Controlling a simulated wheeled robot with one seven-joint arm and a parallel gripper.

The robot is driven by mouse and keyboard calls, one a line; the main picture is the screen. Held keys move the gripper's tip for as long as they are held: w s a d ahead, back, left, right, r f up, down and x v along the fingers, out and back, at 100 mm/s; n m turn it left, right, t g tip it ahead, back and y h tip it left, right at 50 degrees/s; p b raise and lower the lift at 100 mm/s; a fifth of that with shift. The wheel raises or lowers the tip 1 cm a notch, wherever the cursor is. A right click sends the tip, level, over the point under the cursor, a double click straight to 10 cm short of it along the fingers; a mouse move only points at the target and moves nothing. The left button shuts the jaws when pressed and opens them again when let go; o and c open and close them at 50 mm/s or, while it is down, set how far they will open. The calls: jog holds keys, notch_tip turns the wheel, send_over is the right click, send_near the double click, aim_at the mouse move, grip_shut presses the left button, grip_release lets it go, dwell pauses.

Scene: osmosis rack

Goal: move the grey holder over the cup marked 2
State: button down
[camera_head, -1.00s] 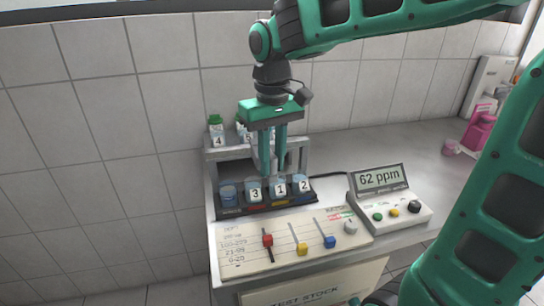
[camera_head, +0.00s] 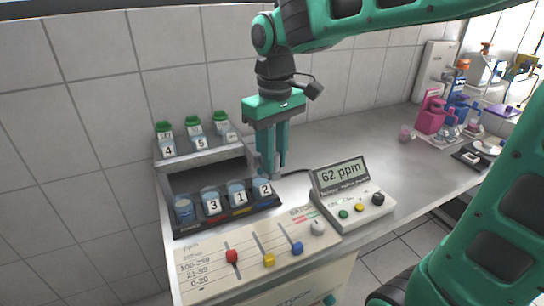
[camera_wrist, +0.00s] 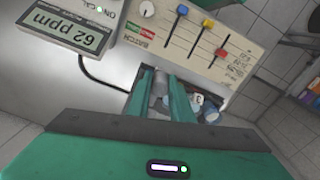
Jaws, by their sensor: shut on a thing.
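The cup marked 2 (camera_head: 264,190) stands at the right end of the row of cups, beside the cup marked 1 (camera_head: 238,194) and the cup marked 3 (camera_head: 212,203). My gripper (camera_head: 270,174) points down just above and behind the cup marked 2. It is shut on the grey holder (camera_wrist: 160,86), which shows between the fingers in the wrist view and is mostly hidden by them in the head view. I cannot tell whether the holder is exactly centred over the cup.
A panel with red, yellow and blue sliders (camera_head: 265,258) lies in front of the cups. A meter reading 62 ppm (camera_head: 345,174) stands close on the right. Green-capped bottles (camera_head: 193,124) stand on the shelf behind left.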

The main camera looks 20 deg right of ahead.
jog(key=shift+w+d, duration=0.1)
jog(key=shift+d, duration=0.15)
jog(key=c, duration=1.6)
grip_release()
jog(key=shift+d, duration=0.1)
jog(key=shift+r, duration=0.15)
notch_tip(320, 180, up, 10)
jog(key=shift+r, duration=0.25)
